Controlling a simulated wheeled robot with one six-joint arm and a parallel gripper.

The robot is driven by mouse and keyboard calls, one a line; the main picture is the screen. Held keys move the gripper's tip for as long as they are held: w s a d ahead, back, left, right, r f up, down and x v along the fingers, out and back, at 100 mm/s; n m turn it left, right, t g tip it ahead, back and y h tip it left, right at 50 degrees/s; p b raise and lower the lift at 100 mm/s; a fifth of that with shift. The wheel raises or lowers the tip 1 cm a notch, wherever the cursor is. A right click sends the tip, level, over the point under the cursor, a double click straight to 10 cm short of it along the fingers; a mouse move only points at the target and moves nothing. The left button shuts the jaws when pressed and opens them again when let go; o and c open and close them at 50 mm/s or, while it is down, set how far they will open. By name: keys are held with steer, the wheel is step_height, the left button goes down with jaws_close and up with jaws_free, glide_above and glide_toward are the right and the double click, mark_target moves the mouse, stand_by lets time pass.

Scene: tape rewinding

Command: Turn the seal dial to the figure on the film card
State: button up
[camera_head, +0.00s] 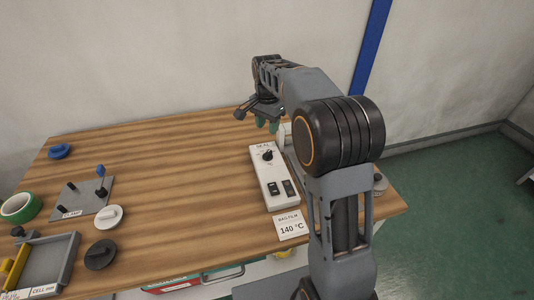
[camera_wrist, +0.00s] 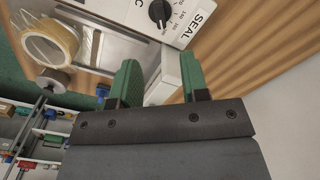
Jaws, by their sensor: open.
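The seal dial (camera_head: 267,155) is a black knob on the upper end of a white control panel (camera_head: 263,175) labelled SEAL. In the wrist view the dial (camera_wrist: 160,12) shows at the top, with printed figures around it, partly cut by the frame edge; its exact setting is too small to tell. The film card (camera_head: 291,226) lies at the panel's lower end and reads BAG FILM 140 °C. My gripper (camera_wrist: 160,85) has two green fingers set apart with nothing between them. It is beyond the panel's upper end in the head view (camera_head: 267,123), apart from the dial.
A roll of tan tape (camera_wrist: 50,45) shows left in the wrist view. A green tape roll (camera_head: 20,207), a clamp plate (camera_head: 84,199), white (camera_head: 108,217) and black (camera_head: 101,254) discs, and a grey tray (camera_head: 50,262) stand at left. The table's middle is clear.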

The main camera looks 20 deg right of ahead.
mark_target(267, 153)
step_height(267, 153, down, 12)
steer(key=shift+r+b, duration=0.1)
steer(key=shift+b, duration=0.45)
jaws_close()
